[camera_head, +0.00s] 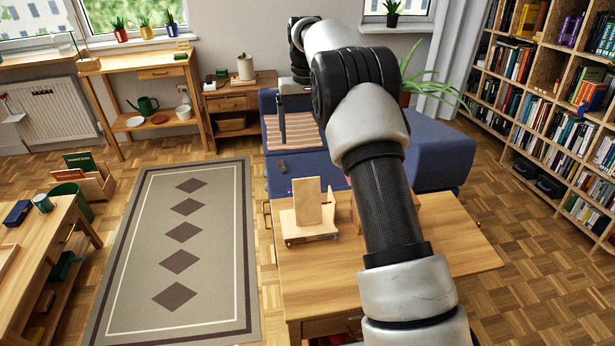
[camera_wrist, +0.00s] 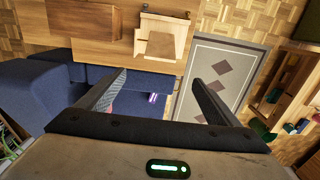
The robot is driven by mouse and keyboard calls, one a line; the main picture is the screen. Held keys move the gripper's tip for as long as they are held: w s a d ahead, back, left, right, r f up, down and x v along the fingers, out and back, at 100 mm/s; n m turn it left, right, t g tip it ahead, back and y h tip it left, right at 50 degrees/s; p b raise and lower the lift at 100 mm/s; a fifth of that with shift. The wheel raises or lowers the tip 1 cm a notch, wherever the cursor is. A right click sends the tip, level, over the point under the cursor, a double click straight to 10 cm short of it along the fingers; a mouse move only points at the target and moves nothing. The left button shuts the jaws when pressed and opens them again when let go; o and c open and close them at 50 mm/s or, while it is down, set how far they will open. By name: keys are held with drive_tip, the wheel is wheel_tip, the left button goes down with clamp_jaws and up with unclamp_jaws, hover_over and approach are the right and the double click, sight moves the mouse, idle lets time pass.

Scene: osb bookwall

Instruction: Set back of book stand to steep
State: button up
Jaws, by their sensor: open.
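The book stand (camera_head: 308,207) is pale wood and stands on the near wooden table, left of my arm. Its back panel is raised and looks fairly upright; its exact angle and rear support are hard to tell. In the wrist view the book stand (camera_wrist: 160,40) appears at the top, beyond my fingertips. My gripper (camera_wrist: 160,79) is open and empty, with its two fingers apart and clear of the stand. In the head view my gripper (camera_head: 282,138) hangs over the blue sofa, behind the stand and partly hidden by my arm.
The wooden table (camera_head: 330,285) has bare top in front of the stand. Another wooden object (camera_wrist: 84,18) stands beside it, mostly hidden by my arm in the head view. The blue sofa (camera_head: 435,150) lies behind, a grey rug (camera_head: 215,225) to the left.

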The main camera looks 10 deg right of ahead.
sight(306, 179)
wheel_tip(306, 179, down, 17)
drive_tip(key=shift+f+b, duration=0.15)
drive_tip(key=shift+b, duration=0.15)
idle(0.3)
